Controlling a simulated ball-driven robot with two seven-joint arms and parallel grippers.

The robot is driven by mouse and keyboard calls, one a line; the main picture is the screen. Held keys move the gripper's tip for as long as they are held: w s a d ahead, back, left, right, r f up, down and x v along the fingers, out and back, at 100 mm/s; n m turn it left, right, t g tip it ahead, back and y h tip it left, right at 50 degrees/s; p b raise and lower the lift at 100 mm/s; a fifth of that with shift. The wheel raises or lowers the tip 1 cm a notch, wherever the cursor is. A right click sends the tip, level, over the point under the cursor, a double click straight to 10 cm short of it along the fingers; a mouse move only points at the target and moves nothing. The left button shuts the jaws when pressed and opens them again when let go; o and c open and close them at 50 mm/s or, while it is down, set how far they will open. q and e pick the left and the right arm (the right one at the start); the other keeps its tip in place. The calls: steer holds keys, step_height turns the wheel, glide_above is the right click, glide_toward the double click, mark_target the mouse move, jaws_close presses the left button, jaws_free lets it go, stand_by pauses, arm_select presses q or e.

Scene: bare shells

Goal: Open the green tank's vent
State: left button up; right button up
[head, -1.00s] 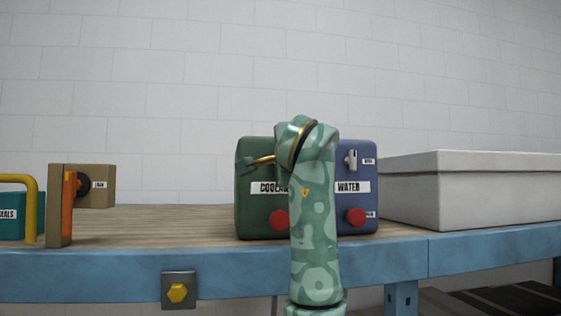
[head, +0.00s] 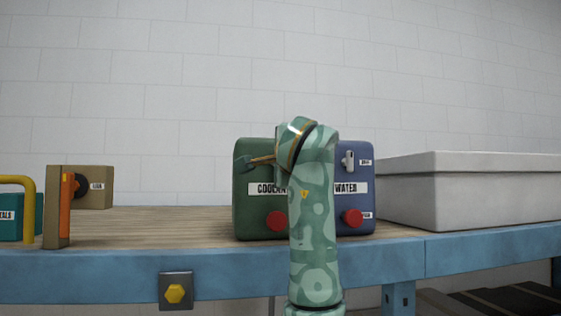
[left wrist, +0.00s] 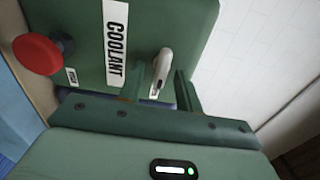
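The green tank (head: 248,215), labelled COOLANT, stands on the bench, partly covered by my left arm. Its vent lever, a pale grey handle (left wrist: 161,70), shows in the left wrist view near its small label. In the head view I cannot make the lever out behind my gripper. My left gripper (head: 246,161) is at the upper front of the green tank. In the left wrist view its two fingers (left wrist: 160,92) are apart, with the lever in line with the gap between them and no clear contact. My right gripper is in neither view.
A red knob (head: 277,221) sits low on the green tank. The blue WATER tank (head: 366,185) stands close at right, with its own grey lever (head: 348,161) and red knob (head: 352,217). A grey lidded box (head: 470,190) is further right.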

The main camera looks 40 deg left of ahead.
arm_select(q)
steer(key=b+v, duration=0.6)
steer(key=v, duration=1)
steer(key=shift+d+b, duration=0.2)
steer(key=shift+b, duration=0.1)
